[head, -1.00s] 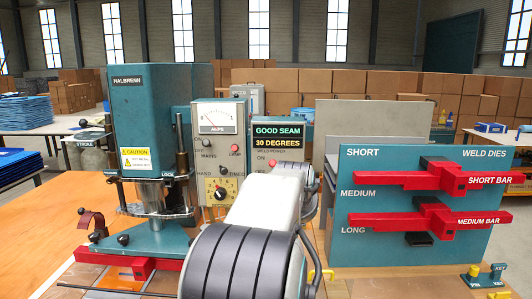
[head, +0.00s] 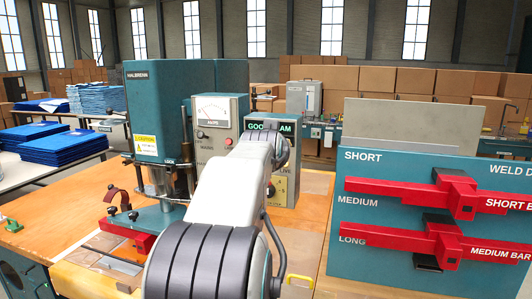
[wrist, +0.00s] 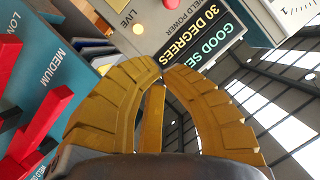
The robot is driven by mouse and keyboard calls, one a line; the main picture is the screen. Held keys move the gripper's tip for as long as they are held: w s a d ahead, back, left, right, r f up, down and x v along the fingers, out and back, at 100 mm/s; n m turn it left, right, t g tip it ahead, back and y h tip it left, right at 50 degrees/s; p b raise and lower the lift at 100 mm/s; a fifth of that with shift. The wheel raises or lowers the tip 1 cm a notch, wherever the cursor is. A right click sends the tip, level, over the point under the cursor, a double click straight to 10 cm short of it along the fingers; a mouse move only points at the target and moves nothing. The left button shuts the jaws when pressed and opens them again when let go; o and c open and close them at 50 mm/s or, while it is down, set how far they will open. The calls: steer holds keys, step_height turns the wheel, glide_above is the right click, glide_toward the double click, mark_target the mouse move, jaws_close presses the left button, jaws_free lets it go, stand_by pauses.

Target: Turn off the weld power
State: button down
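The weld power box (head: 284,193) is grey, with a dark display reading GOOD SEAM. My arm covers much of its front in the head view. In the wrist view the display (wrist: 213,42) reads GOOD SEAM and 30 DEGREES, tilted steeply. Beside it are a cut-off WELD POWER label, a small red knob or button (wrist: 170,3) at the top edge, and a yellow round lamp (wrist: 138,28) by the word LIVE. My gripper (wrist: 161,66) has its yellow fingertips together, below the display and lamp in the picture, with nothing seen between them. My arm hides it in the head view.
The teal Halbrenn welder (head: 158,115) stands left of the box, with its meter panel (head: 213,122) between. The weld dies board (head: 400,205) with red bars stands close at right. Orange bench top (head: 310,215) is bare between box and board.

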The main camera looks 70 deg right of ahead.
steer(key=shift+w+d+r+m+h, duration=0.15)
steer(key=shift+r+m+h, duration=0.1)
steer(key=shift+r+m, duration=0.3)
steer(key=shift+w+d+r+m+h, duration=0.15)
steer(key=shift+r+m+h, duration=0.1)
steer(key=shift+r+m, duration=0.25)
steer(key=shift+a+f, duration=0.1)
